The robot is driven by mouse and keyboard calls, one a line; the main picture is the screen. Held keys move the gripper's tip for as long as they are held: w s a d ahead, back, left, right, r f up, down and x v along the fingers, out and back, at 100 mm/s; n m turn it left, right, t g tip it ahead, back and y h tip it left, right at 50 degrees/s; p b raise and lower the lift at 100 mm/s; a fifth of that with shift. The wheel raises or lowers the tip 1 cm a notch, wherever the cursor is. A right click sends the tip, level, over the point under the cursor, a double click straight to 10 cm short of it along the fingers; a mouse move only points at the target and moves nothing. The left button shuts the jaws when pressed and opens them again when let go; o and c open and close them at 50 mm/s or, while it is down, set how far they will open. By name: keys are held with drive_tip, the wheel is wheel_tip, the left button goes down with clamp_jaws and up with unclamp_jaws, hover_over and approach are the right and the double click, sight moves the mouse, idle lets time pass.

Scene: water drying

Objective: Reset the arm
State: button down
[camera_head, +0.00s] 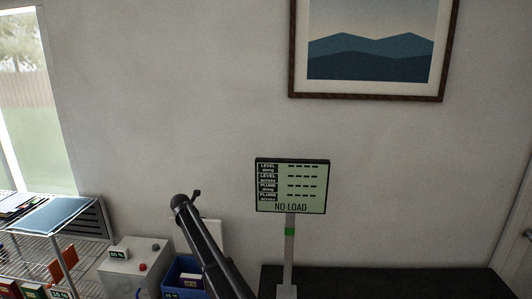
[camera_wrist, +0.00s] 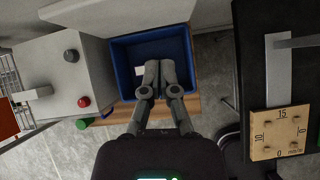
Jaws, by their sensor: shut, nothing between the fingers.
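My gripper (camera_wrist: 159,75) shows in the wrist view with its two grey fingers together and nothing between them. It points down over a blue bin (camera_wrist: 120,62), above it as seen from the wrist. In the head view my dark arm rises from the bottom centre, and the gripper's fingers cannot be made out there. The blue bin also shows in the head view (camera_head: 173,277), partly hidden behind my arm.
A grey box (camera_wrist: 52,85) with a red and a dark knob stands left of the bin. A wire rack (camera_head: 30,262) is at the far left. A display (camera_head: 291,187) reading "NO LOAD" stands on a dark table (camera_head: 390,283). A wooden plate (camera_wrist: 283,133) lies at right.

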drive_tip(key=s+d+f+m+g+b, duration=0.1)
drive_tip(key=s+d+f+m+b, duration=0.15)
drive_tip(key=s+d+m, duration=0.55)
drive_tip(key=s+d+f+m+g+b, duration=0.1)
drive_tip(key=s+d+f+m+g, duration=0.3)
drive_tip(key=d, duration=0.9)
drive_tip(key=s+d+f+m+t+b, duration=0.1)
drive_tip(key=s+d+m+b, duration=0.1)
drive_tip(key=s+d+m, duration=0.6)
drive_tip(key=s+d+f+m+g+b, duration=0.1)
drive_tip(key=s+d+f+m+b, duration=0.1)
drive_tip(key=s+d+m, duration=0.4)
drive_tip(key=s+d+f+m+g+b, duration=0.2)
drive_tip(key=s+d+f+m, duration=0.2)
drive_tip(key=s+d+m, duration=0.3)
drive_tip(key=s+d, duration=0.2)
drive_tip(key=s, duration=0.4)
drive_tip(key=s+d, duration=0.3)
drive_tip(key=s, duration=0.3)
drive_tip(key=shift+s+d+y+b, duration=0.25)
drive_tip(key=shift+s+y+b, duration=0.05)
drive_tip(key=shift+s+y, duration=0.1)
